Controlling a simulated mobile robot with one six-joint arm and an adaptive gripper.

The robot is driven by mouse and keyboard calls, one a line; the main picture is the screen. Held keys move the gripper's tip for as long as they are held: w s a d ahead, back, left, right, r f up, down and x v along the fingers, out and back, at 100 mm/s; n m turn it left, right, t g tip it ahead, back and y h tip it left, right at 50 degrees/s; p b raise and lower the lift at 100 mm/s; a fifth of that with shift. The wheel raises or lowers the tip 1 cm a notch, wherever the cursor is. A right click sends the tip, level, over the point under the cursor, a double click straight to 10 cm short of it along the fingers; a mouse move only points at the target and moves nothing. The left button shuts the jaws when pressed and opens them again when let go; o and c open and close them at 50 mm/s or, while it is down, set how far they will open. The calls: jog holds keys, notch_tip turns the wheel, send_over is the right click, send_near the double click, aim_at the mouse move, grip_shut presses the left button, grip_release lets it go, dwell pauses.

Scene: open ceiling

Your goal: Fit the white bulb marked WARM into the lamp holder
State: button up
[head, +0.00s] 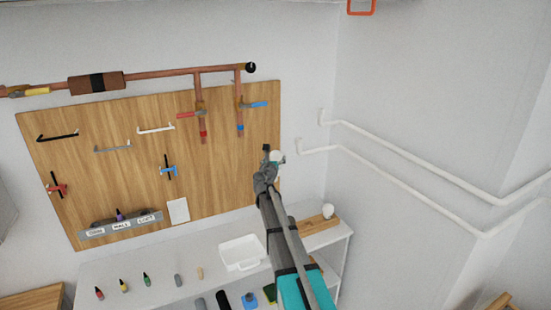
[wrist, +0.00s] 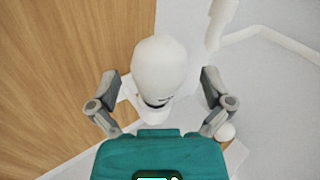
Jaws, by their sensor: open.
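A white bulb (wrist: 158,62) fills the middle of the wrist view, dome toward the top, with small dark marking low on its side that I cannot read. In the head view it shows as a pale shape (head: 277,155) by the right edge of the wooden board. My gripper (head: 273,154) is open around it; in the wrist view the fingers (wrist: 160,82) stand on either side with visible gaps. A white part (wrist: 128,90) shows behind and below the bulb, possibly the lamp holder; whether the bulb sits in it is hidden.
The wooden board (head: 100,170) carries hooks, valves and a labelled grey rail (head: 120,227). White pipes (head: 420,178) run along the right wall. Below, a shelf holds a white tray (head: 241,253), several small items and a white round object (head: 328,211) on a wooden block.

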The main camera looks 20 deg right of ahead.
jog(key=v, duration=0.9)
jog(key=shift+s+a, duration=0.2)
jog(key=shift+s, duration=0.1)
dwell(0.5)
jog(key=s+a+f+m+g+y+b, duration=0.4)
jog(key=s+f+m+g, duration=0.5)
jog(key=s+f+m, duration=0.95)
jog(key=s+a+f+m+g+y+b, duration=0.1)
jog(key=s+a+f+m+g+y, duration=0.1)
jog(key=s+a+m, duration=0.4)
jog(key=s+a+f+m+g+y+b, duration=0.2)
jog(key=s+a+f+m+g+y, duration=0.1)
jog(key=a, duration=0.6)
jog(key=s+f+m+y, duration=0.1)
jog(key=s+f+m, duration=0.1)
jog(key=s+m, duration=0.1)
jog(key=shift+s+a+f+g+y+b, duration=0.2)
jog(key=shift+s+f+g+y+b, duration=0.15)
jog(key=shift+s, duration=0.25)
